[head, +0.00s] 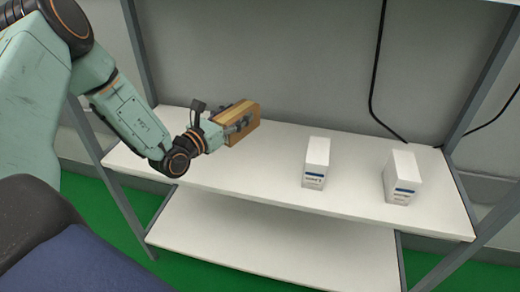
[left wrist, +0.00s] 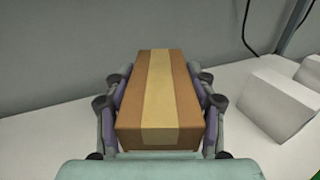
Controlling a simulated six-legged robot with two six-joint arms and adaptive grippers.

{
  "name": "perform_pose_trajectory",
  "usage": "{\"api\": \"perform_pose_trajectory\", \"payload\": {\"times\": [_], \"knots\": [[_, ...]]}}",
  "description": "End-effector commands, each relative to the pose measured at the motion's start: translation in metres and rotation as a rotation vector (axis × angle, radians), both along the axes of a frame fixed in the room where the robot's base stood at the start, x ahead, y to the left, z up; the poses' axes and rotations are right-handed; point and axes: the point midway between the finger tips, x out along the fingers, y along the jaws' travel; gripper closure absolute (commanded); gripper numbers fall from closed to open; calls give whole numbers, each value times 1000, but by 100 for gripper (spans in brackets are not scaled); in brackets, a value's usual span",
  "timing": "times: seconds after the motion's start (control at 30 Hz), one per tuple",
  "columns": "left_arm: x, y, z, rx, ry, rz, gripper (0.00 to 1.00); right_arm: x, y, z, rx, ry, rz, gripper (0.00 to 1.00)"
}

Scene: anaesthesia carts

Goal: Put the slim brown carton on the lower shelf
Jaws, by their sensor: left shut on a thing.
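The slim brown carton (head: 243,115) has a paler tape strip along its top. It is over the left part of the upper white shelf (head: 240,178) in the head view. My left gripper (head: 243,124) is shut on it, with a finger on each long side, as the left wrist view shows the carton (left wrist: 160,95) between the fingers. Whether the carton touches the shelf, I cannot tell. The lower shelf (head: 260,238) is a bare white board below. My right gripper is in neither view.
Two white boxes, one near the middle (head: 316,163) and one at the right (head: 402,177), stand on the upper shelf. Grey posts (head: 488,75) frame the rack. A black cable (head: 376,70) hangs at the back. The visible lower shelf is clear.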

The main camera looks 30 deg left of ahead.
Motion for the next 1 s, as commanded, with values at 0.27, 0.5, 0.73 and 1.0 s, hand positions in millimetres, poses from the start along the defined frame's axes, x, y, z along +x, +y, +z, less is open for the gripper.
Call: {"api": "perform_pose_trajectory", "payload": {"times": [0.27, 0.5, 0.73, 1.0], "knots": [[0, -2, -42, 2, 0, -6, 82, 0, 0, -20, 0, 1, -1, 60], [2, -3, -66, 2, 2, -9, 82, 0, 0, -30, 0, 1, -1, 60], [4, -2, -80, 2, -2, -9, 82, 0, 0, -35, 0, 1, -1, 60], [4, -2, -82, 1, -2, -8, 82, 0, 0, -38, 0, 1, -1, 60]]}}
